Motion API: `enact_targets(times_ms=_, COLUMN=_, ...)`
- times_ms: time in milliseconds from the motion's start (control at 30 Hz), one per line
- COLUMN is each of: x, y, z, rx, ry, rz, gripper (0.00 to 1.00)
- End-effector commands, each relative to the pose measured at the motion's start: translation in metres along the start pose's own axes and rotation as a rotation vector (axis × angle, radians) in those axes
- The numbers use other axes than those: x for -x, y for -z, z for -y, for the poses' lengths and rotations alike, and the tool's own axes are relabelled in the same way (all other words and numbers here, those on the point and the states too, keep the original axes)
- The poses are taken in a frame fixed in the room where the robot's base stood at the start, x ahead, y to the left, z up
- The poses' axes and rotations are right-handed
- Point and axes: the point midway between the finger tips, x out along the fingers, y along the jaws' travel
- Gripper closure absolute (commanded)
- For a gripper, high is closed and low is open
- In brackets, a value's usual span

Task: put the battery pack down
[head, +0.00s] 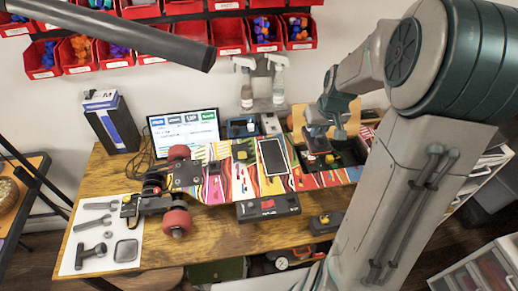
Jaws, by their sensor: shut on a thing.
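My gripper (317,133) is over the right part of the board, pointing down. It is shut on the battery pack (318,145), a small dark block with a reddish patch, mostly hidden by the fingers. The pack is at or just above a dark open bay (345,154) at the deck's right; I cannot tell whether it touches anything. The board (228,173) lies upside down across the wooden table, its deck brightly striped, with red wheels (177,220) at the left.
Tools lie on a white mat (70,262) at the left. A monitor (184,132) and spray bottles (246,88) stand behind.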

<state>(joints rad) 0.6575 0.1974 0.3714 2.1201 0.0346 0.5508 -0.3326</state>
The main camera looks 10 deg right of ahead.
Motion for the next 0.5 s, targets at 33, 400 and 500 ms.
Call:
enact_targets(times_ms=33, x=0.0, y=0.0, z=0.001, rx=0.001, ry=0.0, rz=-0.001, gripper=1.0)
enact_targets(times_ms=400, x=-0.036, y=-0.013, z=0.065, rx=0.007, ry=0.002, rz=0.002, gripper=1.0)
enact_targets(times_ms=500, x=-0.046, y=-0.017, z=0.081, rx=0.004, ry=0.001, rz=0.001, gripper=1.0)
